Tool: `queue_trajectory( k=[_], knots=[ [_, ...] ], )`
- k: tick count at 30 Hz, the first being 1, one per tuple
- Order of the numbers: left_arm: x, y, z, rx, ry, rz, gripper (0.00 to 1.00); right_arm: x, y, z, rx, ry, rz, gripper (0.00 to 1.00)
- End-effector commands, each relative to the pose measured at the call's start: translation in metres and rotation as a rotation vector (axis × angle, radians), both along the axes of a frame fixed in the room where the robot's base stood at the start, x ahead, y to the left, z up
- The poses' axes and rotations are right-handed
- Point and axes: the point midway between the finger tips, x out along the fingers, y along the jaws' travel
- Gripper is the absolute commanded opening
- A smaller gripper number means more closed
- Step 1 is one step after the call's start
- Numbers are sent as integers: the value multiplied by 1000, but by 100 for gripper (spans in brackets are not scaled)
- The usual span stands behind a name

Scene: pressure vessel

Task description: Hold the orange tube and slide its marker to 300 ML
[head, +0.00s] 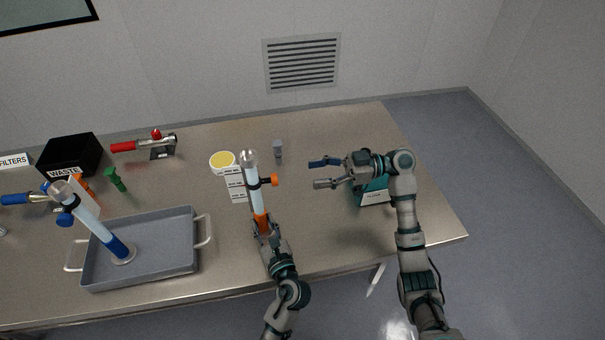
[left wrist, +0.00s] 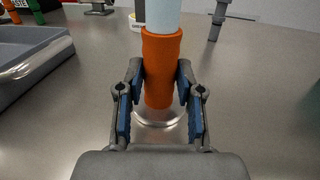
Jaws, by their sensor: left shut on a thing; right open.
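The orange tube (head: 251,175) stands about upright near the table's front edge, with a clear upper part and an orange lower part. The orange lower part (left wrist: 161,60) fills the middle of the left wrist view, above a shiny round base (left wrist: 160,125). My left gripper (head: 262,226) is shut on this orange part, one finger on each side. The marker (head: 268,181), a dark ring with an orange knob, sits partway up the clear part. Its scale reading is too small to tell. My right gripper (head: 315,174) is open and empty, right of the tube and apart from the marker.
A grey tray (head: 165,252) on the left holds a blue tube (head: 118,247). A yellow-topped white container (head: 223,161), white label blocks (head: 235,185) and a small grey part (head: 278,149) lie behind the tube. A teal box (head: 374,195) is by my right gripper.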

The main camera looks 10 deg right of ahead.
Motion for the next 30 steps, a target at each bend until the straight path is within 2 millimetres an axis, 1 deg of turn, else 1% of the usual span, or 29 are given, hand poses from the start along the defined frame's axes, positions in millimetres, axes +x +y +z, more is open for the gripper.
queue_trajectory(
  k=[3, 13, 14, 15, 16, 17, 26, 29, 30],
  knots=[
    [0, 0, -1, 0, 2, -1, 0, 0, -5, 0, -1, 0, 0, 57],
    [0, 0, -1, 0, 1, 0, 0, 0, -5, 0, -1, 0, 1, 57],
    [0, 0, -1, 0, 1, 0, 43, 0, -5, 0, -1, 0, 1, 57],
    [0, 0, -1, 0, 1, 0, 53, 0, -5, 0, -1, 0, 1, 57],
    [0, 0, -1, 0, 1, 0, 61, 0, -5, 0, -1, 0, 1, 57],
    [0, 0, -1, 0, 1, 0, 65, 0, -5, 0, -1, 0, 1, 57],
    [-1, 0, 0, 0, 0, -1, 65, 0, -5, 0, -1, 0, 1, 57],
    [-8, -2, 0, 0, 0, 0, 65, 0, -5, 0, 0, 0, 1, 57],
    [-13, -3, -1, 0, 1, 0, 65, 0, -5, 0, 0, 0, 1, 57]
  ],
)
